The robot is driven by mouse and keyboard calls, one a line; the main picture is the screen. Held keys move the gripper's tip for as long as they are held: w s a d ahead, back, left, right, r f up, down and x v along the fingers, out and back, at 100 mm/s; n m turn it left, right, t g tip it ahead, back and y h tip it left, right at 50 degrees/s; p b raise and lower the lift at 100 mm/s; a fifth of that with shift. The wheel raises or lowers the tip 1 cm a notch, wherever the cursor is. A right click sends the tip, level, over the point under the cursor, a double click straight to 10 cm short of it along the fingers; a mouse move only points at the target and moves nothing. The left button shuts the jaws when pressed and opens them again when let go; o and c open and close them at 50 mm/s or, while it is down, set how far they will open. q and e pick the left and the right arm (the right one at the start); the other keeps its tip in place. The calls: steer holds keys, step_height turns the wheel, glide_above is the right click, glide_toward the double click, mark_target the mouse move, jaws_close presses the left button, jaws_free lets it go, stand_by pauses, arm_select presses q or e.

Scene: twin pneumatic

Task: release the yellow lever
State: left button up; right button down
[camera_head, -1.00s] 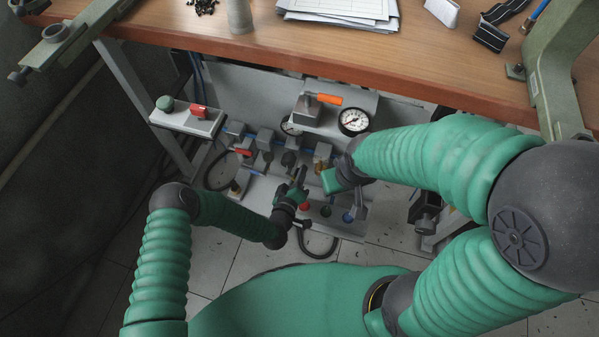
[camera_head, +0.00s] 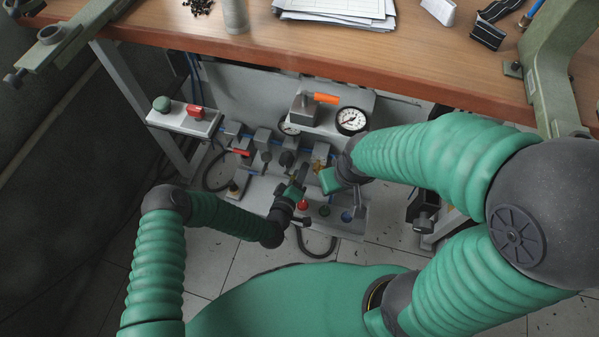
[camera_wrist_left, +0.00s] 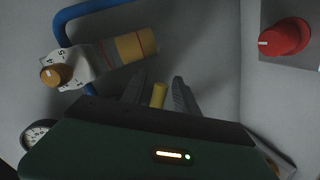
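In the left wrist view the yellow lever (camera_wrist_left: 158,95) stands between the two dark fingers of my left gripper (camera_wrist_left: 160,92). A narrow gap shows on each side of it, so the fingers look open around it. The lower part of the lever is hidden behind the gripper body. In the head view my left gripper (camera_head: 299,178) is at the pneumatic panel (camera_head: 262,192), above the row of coloured buttons; the lever there is too small to make out clearly. My right gripper (camera_head: 332,180) is just right of it, its fingers hidden.
A pressure gauge (camera_head: 351,120) and an orange-handled valve (camera_head: 325,98) sit behind the grippers. A red-handled valve (camera_head: 238,152) is to the left. A red knob (camera_wrist_left: 285,37) and a numbered dial (camera_wrist_left: 57,74) flank the lever. The wooden table (camera_head: 400,78) overhangs the panel.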

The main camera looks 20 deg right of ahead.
arm_select(q)
steer(key=shift+r, duration=0.1)
steer(key=p+v, duration=0.5)
steer(key=v, duration=1.1)
steer(key=shift+s+a, duration=0.25)
steer(key=shift+s, duration=0.05)
steer(key=shift+p, duration=0.3)
